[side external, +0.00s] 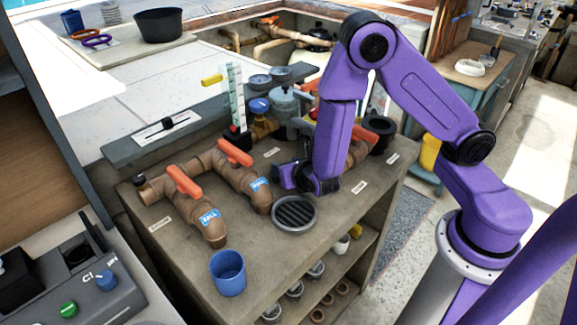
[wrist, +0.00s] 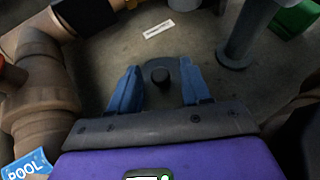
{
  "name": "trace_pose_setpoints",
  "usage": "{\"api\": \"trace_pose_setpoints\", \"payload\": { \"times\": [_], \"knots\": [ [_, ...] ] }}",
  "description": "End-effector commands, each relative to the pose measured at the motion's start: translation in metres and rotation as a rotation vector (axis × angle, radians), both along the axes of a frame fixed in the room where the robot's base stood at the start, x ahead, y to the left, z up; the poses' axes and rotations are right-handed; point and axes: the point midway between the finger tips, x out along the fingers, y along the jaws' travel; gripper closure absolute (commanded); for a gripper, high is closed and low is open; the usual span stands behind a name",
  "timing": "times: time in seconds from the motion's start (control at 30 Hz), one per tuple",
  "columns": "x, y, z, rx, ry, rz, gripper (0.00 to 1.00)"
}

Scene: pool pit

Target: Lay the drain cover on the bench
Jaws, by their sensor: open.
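A round grey slotted grate, which looks like the drain cover (side external: 295,213), lies flat on the bench (side external: 185,235) near its front edge. My gripper (side external: 287,176) is low over the bench, just behind the grate and right of the middle pipe. In the wrist view my gripper (wrist: 157,88) has its two blue fingers apart. A small dark round knob (wrist: 160,75) shows between them; I cannot tell what it belongs to. The grate is not visible in the wrist view.
Brown pipes with orange handles (side external: 235,153) stand close left of my gripper. A blue cup (side external: 228,272) stands at the bench's front. A grey post (wrist: 245,35) rises ahead on the right in the wrist view. Bare bench lies between cup and grate.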

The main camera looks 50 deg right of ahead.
Motion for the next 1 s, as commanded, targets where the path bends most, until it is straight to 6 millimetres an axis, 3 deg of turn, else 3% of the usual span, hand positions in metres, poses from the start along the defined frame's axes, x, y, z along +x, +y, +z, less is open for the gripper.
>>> {"api": "trace_pose_setpoints", "payload": {
  "times": [0.17, 0.7, 1.0],
  "knots": [
    [-0.005, 0.003, 0.006, 0.001, 0.000, 0.003, 0.52],
    [-0.083, 0.036, 0.053, 0.001, -0.002, 0.005, 0.52],
    [-0.097, 0.040, 0.061, -0.001, 0.000, 0.000, 0.52]
  ]
}}
